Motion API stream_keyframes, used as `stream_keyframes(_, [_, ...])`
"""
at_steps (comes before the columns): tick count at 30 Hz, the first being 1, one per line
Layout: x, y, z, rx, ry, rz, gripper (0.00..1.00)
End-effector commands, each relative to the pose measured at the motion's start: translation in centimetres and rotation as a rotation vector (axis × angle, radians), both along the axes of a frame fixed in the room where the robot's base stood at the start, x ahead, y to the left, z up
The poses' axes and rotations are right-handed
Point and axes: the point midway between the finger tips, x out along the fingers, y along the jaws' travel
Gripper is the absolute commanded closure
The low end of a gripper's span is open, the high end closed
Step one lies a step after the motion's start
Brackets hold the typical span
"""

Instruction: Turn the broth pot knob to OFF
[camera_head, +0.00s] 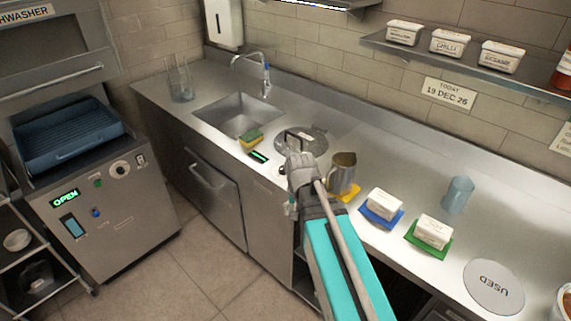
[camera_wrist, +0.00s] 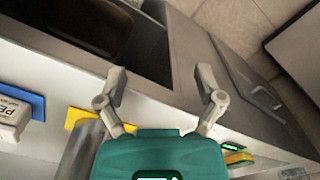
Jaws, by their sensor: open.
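The broth pot (camera_head: 310,136) appears to be the round metal lid with a handle, set into the counter. A small green-lit display (camera_head: 258,157) is in the counter in front of it; a green-lit display also shows in the wrist view (camera_wrist: 234,147). A pale round part (camera_head: 282,170) shows beside my gripper and may be the knob; my gripper partly covers it and its setting cannot be read. My gripper (camera_wrist: 160,76) is open and empty, its two grey fingers spread above the counter's front edge. In the head view my gripper (camera_head: 301,168) is in front of the pot.
A green and yellow sponge (camera_head: 251,139) lies left of the pot, by the sink (camera_head: 239,115). A metal pitcher (camera_head: 343,172) stands close on the right, on a yellow mat (camera_head: 350,194). White tubs on blue (camera_head: 381,217) and green (camera_head: 428,250) mats sit further right.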

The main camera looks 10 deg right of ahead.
Motion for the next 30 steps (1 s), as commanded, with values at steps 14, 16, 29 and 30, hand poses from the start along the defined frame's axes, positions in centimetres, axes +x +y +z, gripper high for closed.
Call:
stream_keyframes(14, [12.3,-0.2,6.0,-0.006,0.023,-0.731,0.13])
stream_keyframes(16, [14.0,-0.3,6.8,-0.008,0.026,-0.839,0.13])
stream_keyframes(29, [23.2,-0.6,11.0,-0.028,0.045,-1.452,0.13])
stream_keyframes(30, [23.7,-0.6,11.2,-0.029,0.046,-1.489,0.13])
